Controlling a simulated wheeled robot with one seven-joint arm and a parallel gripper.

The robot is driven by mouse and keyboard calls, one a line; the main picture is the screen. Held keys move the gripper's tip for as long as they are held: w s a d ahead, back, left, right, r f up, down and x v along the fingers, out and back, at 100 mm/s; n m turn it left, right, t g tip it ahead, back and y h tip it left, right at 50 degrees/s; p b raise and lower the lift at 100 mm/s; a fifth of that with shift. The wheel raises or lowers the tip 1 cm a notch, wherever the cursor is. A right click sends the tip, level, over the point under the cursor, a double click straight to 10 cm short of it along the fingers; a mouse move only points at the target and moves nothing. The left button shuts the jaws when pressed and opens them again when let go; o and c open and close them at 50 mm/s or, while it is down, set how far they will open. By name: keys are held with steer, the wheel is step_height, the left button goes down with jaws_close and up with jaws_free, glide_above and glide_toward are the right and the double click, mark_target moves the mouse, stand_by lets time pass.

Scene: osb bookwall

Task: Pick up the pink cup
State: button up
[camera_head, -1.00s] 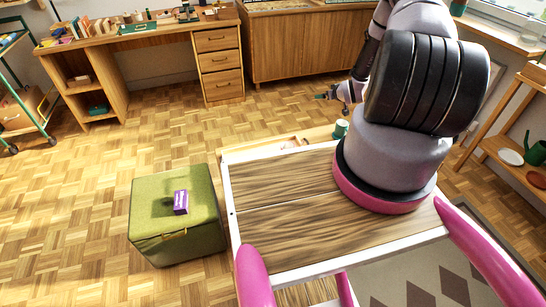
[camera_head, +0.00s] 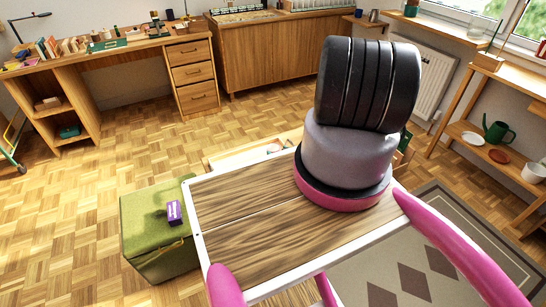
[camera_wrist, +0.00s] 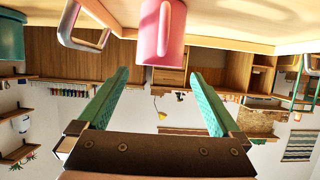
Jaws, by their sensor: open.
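The pink cup (camera_wrist: 162,32) is at the top of the wrist view, which looks upside down. It stands on a light wooden surface (camera_wrist: 225,22). My gripper (camera_wrist: 159,73) is open and empty, with its two green fingers spread on either side of the cup's line. The cup appears beyond the fingertips, not between them; whether anything touches cannot be told. I do not make out the cup in the head view, where my arm hides my gripper.
A grey metal loop (camera_wrist: 82,28) is beside the cup, with a teal container (camera_wrist: 10,38) farther left. In the head view a green ottoman (camera_head: 150,240) bears a purple box (camera_head: 174,213). A desk (camera_head: 120,55), a cabinet (camera_head: 265,50) and a shelf stand (camera_head: 465,140) line the room.

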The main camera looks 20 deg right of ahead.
mark_target(271, 146)
steer(key=x, duration=0.5)
steer(key=shift+w+f, duration=0.25)
steer(key=c, duration=1.4)
steer(key=shift+o, duration=0.2)
steer(key=shift+r, duration=0.1)
